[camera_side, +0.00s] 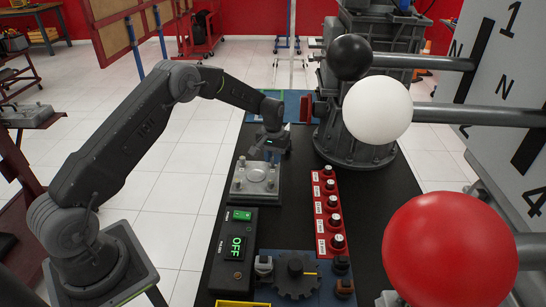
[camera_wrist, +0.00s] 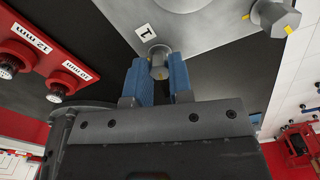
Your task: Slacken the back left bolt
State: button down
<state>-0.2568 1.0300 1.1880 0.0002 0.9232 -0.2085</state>
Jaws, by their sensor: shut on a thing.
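A grey metal plate (camera_side: 250,197) with bolts at its corners lies on the dark bench, and its surface also shows in the wrist view (camera_wrist: 205,22). My gripper (camera_side: 271,149) points down over the back edge of the plate. In the wrist view its two blue fingers (camera_wrist: 160,82) are shut on a grey bolt head (camera_wrist: 159,68) beside a label reading 1. Another bolt (camera_wrist: 276,16) with yellow marks stands on the plate at the upper right. In the side view my gripper hides the held bolt.
A red rack (camera_side: 323,213) with several dark sockets stands right of the plate. A black box (camera_side: 237,251) reading OFF is in front, beside a dark gear (camera_side: 296,277). A large grey machine (camera_side: 352,145) stands behind. Levers with black, white and red balls (camera_side: 450,250) fill the right side.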

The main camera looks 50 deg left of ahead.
jog(key=n, duration=0.4)
jog(key=shift+n, duration=2.8)
jog(key=c, duration=1)
grip_release()
notch_tip(320, 180, up, 14)
jog(key=shift+f, duration=0.1)
